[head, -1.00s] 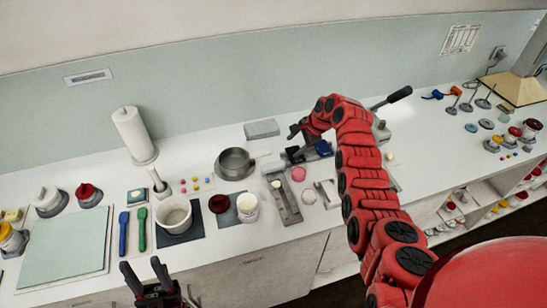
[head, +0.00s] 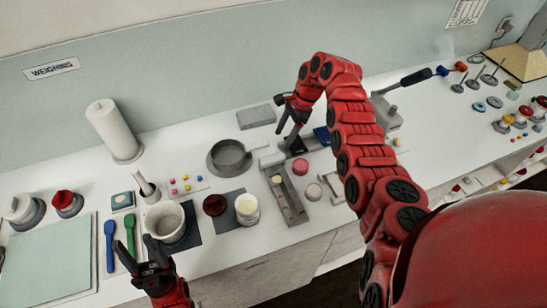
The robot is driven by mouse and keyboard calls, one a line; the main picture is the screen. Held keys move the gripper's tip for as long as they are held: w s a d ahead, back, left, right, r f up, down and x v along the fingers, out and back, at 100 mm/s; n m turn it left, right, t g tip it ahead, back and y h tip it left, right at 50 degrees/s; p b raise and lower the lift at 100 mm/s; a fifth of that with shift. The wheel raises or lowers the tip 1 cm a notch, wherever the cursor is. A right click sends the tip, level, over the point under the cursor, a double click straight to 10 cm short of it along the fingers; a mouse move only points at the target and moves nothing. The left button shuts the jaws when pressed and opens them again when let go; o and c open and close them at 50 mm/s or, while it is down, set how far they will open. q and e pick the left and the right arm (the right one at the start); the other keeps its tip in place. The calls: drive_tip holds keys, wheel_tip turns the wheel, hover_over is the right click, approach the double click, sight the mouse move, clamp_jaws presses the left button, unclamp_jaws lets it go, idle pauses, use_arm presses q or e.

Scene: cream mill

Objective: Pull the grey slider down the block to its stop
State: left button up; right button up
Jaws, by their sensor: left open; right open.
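A long grey block (head: 293,207) with a channel along it lies on the counter, right of the middle jars. A light grey piece (head: 272,161) at its far end looks like the slider, but it is too small to be sure. A small cream disc (head: 277,180) shows on the block below that piece. My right gripper (head: 288,120) is open, pointing down above and behind the block's far end, apart from the grey piece. My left gripper (head: 136,248) is open and empty at the front edge, left of the block.
A grey pan (head: 230,157) stands left of the block's far end. A dark blue item (head: 321,136) and a pink disc (head: 300,167) are to its right. A white mortar (head: 166,222) and a cream jar (head: 247,208) stand to the left.

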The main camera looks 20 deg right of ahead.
sight(273, 157)
drive_tip(key=b+x, duration=0.3)
drive_tip(key=x, duration=0.5)
drive_tip(key=shift+s+a, duration=0.1)
drive_tip(key=shift+s, duration=0.05)
drive_tip(key=shift+a+f+b, duration=0.1)
drive_tip(key=shift+f+b, duration=0.2)
drive_tip(key=shift+f, duration=0.15)
clamp_jaws()
idle(0.7)
